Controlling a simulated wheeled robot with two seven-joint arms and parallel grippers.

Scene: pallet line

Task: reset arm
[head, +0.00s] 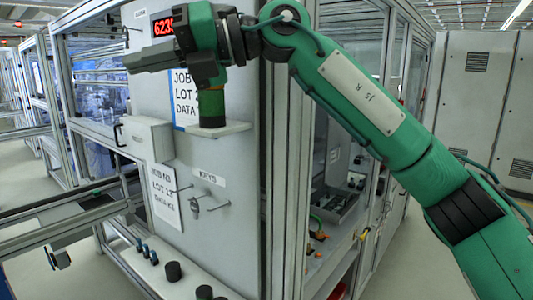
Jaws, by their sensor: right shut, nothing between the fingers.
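My right arm, green with black joints, comes in from the right and reaches across the top of the view. My right gripper (133,62) is at the upper left, in front of the grey cabinet panel, with its dark fingers pointing left. Its fingers are shut and empty. Just below it, a green and black upright piece (211,105) stands on a small grey shelf (235,129). Its top is hidden behind the gripper, and I cannot tell whether they touch. My left gripper is not in view.
The cabinet panel (255,180) has a red number display (163,26), label sheets and keys (196,203). A conveyor frame (70,221) is at left. Grey lockers (478,95) stand at the back right, with open floor before them.

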